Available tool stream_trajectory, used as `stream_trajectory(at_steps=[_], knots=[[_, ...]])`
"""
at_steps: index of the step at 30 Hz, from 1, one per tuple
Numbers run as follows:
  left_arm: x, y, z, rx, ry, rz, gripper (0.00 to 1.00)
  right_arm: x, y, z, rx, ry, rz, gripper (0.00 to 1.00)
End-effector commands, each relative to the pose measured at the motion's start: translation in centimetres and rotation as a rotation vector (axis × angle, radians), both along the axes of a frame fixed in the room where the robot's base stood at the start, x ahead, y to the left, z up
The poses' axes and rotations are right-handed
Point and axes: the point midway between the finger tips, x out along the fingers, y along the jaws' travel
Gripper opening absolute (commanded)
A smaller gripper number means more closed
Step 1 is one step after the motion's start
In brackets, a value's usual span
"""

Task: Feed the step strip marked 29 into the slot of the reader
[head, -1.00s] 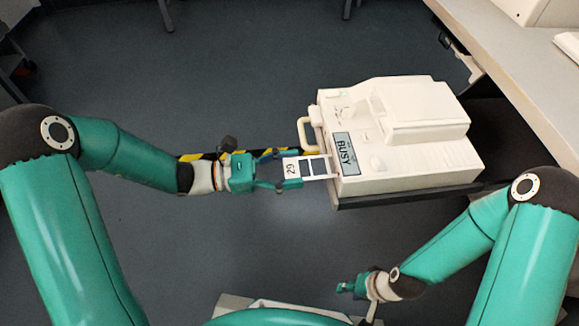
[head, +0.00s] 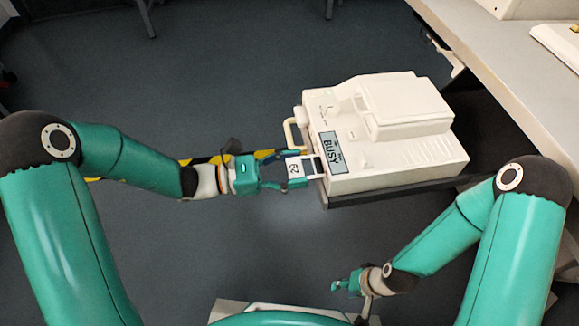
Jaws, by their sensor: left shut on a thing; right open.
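The step strip marked 29 (head: 294,169) is a white strip with dark patches. My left gripper (head: 285,171) is shut on its marked end. The strip's far end meets the left side of the reader (head: 385,135), and part of that end is hidden at the reader. The slot itself cannot be made out. The reader is a cream box with a small display that reads BUSY (head: 331,152). My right gripper (head: 340,286) is open and empty, low in the picture and well away from the reader.
The reader stands on a dark shelf (head: 400,188). A cream handle (head: 288,134) sticks out at its left side, close to my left gripper. A pale bench (head: 500,70) runs along the right. A yellow-black band (head: 208,160) lies behind my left wrist. The floor between my arms is clear.

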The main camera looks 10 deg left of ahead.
Motion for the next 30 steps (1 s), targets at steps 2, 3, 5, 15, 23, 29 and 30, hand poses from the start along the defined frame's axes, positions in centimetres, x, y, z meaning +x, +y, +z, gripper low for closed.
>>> stream_trajectory(at_steps=[2, 3, 5, 15, 23, 29, 30], knots=[[0.05, -0.15, -0.01, 0.0, 0.0, 0.0, 0.48, 0.0, 0.0, 0.0, 0.0, 0.0, 0.0, 0.41], [0.07, -0.17, -0.01, 0.0, 0.0, 0.001, 0.48, 0.0, 0.0, 0.0, 0.0, 0.0, 0.0, 0.41], [0.07, -0.18, -0.01, 0.0, 0.0, 0.001, 0.48, 0.0, 0.0, 0.0, 0.0, 0.0, 0.0, 0.41], [0.07, -0.16, -0.01, 0.0, 0.0, 0.001, 0.9, 0.0, 0.0, 0.0, 0.0, 0.0, 0.0, 0.41], [0.07, -0.16, 0.0, 0.0, 0.0, 0.001, 0.97, 0.0, 0.0, 0.0, 0.0, 0.0, 0.0, 0.41], [0.07, -0.16, 0.0, 0.0, 0.0, 0.001, 1.0, 0.0, 0.0, 0.0, 0.0, 0.0, 0.0, 0.41], [0.07, -0.16, 0.0, 0.0, 0.0, 0.001, 1.0, 0.0, 0.0, 0.0, 0.0, 0.0, 0.0, 0.41]])
